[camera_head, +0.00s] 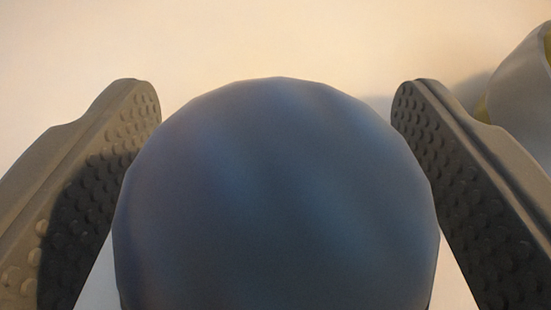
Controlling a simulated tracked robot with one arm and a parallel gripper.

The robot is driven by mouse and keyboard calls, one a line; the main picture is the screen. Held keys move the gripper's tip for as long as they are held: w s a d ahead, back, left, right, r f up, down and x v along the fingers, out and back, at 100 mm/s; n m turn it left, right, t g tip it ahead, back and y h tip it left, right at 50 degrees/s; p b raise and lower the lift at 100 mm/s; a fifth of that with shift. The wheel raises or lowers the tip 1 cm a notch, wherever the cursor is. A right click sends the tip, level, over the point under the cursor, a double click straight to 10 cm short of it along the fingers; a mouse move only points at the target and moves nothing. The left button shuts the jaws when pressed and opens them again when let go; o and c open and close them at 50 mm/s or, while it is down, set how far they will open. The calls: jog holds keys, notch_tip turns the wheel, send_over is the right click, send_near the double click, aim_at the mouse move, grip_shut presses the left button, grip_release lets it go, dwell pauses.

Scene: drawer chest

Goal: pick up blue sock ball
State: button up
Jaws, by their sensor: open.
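The blue sock ball (278,200) is large and round in the lower middle of the head camera view. Its lower part is cut off by the bottom edge of the picture. My gripper (277,95) is open, with one studded grey finger on each side of the ball. The left finger is close to the ball's left side, and the right finger is close to its right side. I cannot tell whether either finger touches it.
A pale rounded object (522,95) with a yellowish part inside stands at the right edge, behind the right finger. The pale surface (270,35) beyond the ball is clear in the middle and at the left.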

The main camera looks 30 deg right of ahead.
jog(key=c, duration=1.1)
jog(key=shift+o, duration=0.2)
jog(key=shift+r, duration=0.1)
